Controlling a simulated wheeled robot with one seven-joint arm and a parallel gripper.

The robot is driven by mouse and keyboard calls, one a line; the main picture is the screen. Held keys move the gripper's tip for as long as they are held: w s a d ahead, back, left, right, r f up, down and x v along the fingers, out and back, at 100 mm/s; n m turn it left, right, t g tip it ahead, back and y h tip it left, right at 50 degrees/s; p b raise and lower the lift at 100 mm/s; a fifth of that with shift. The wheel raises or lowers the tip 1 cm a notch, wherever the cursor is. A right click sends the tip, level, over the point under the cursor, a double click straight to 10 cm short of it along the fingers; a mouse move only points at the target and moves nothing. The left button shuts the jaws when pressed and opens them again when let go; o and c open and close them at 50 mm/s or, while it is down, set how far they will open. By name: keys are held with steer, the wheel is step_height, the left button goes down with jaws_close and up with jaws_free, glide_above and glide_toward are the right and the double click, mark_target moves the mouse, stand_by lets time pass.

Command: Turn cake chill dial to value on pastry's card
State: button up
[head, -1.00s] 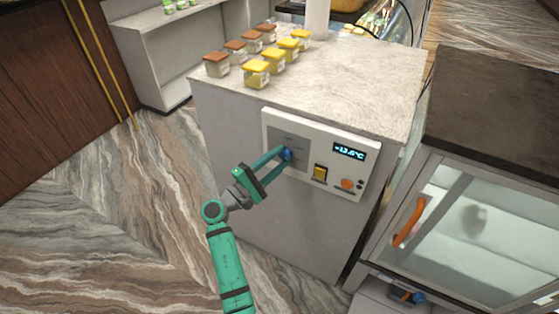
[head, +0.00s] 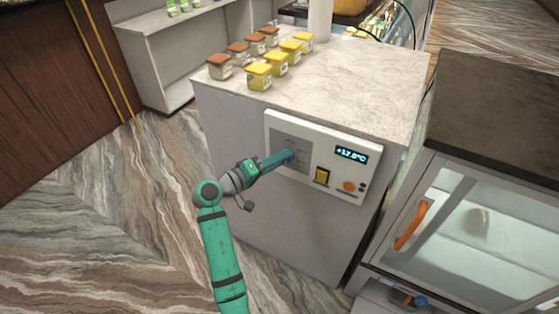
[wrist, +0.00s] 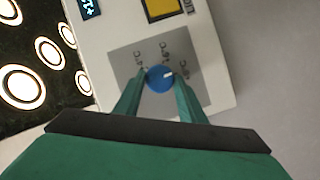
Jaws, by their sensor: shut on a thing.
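The control panel (head: 323,193) is a white box on the front of the counter. A white pointer line on the dial points right in the wrist view. My gripper (wrist: 160,76) is shut on the dial, one finger on each side; in the head view my gripper (head: 287,159) partly hides it. The lit display (head: 351,154) seems to read +17.8°C. I cannot make out a pastry or its card.
A yellow rocker switch (head: 322,176) and an orange button (head: 349,187) sit on the panel beside the dial. Jars with yellow lids (head: 259,70) and brown lids stand on the countertop (head: 370,80). A glass cabinet with an orange handle (head: 410,226) stands at right.

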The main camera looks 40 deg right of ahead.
steer(key=shift+s+m, duration=0.2)
steer(key=shift+m, duration=0.3)
steer(key=shift+w+y, duration=0.1)
steer(key=shift+y, duration=0.2)
steer(key=o, duration=1)
steer(key=shift+o, duration=0.2)
steer(key=a+r, duration=0.2)
steer(key=a, duration=0.8)
steer(key=shift+w+a, duration=0.35)
steer(key=shift+w, duration=0.05)
